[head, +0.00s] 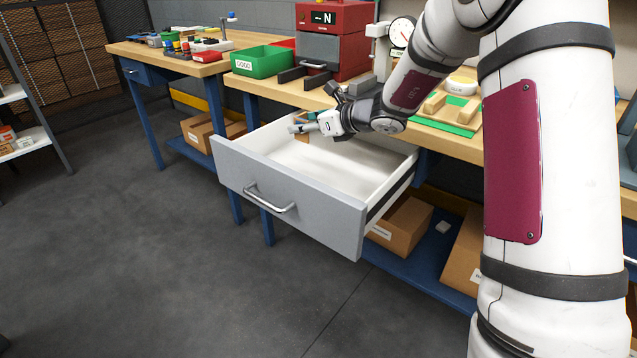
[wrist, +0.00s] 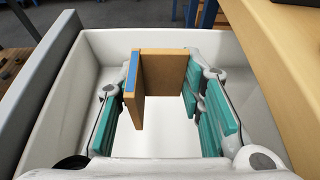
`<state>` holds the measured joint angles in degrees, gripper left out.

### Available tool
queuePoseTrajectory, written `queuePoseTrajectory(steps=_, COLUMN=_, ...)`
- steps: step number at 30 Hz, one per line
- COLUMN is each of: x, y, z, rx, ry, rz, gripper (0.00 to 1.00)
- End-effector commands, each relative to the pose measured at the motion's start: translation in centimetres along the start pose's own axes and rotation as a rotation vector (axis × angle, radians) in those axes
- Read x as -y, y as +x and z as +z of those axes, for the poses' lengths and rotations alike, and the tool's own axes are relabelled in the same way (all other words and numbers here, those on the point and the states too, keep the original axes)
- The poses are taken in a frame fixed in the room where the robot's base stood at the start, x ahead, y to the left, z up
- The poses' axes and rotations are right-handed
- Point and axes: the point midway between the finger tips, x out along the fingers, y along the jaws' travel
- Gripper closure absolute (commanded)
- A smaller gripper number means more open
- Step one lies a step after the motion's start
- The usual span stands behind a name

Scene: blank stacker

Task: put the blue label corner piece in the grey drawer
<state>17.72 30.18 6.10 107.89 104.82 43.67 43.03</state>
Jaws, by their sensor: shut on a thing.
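The corner piece is two brown wooden panels joined at an angle, with a blue label along one edge. In the wrist view the corner piece (wrist: 164,72) stands between the teal finger pads of my gripper (wrist: 161,112), which is shut on it. In the head view my gripper (head: 305,128) is over the open grey drawer (head: 290,198), near its back left, and hides most of the piece. The white drawer floor shows below the piece in the wrist view; whether the piece touches it I cannot tell.
The drawer is pulled out from under the wooden workbench (head: 458,147) and its inside looks empty otherwise. A green bin (head: 262,62) and a red machine (head: 345,18) stand on the bench. Cardboard boxes (head: 402,226) lie on the shelf below. The floor in front is clear.

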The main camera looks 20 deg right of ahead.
Motion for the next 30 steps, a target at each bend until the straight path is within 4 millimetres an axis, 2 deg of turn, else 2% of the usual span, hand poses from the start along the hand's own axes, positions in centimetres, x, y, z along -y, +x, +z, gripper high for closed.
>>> queuePoseTrajectory(steps=9, x=0.0, y=1.8, z=-4.3, rx=-0.002, ry=0.002, rz=0.001, gripper=0.77)
queuePoseTrajectory(steps=16, x=0.0, y=2.4, z=-5.7, rx=0.0, ry=0.002, rz=0.001, gripper=0.77)
queuePoseTrajectory(steps=23, x=0.0, y=3.8, z=-9.1, rx=-0.002, ry=0.002, rz=0.001, gripper=0.77)
queuePoseTrajectory(steps=30, x=0.0, y=3.9, z=-9.4, rx=0.001, ry=-0.001, rz=0.0, gripper=0.77)
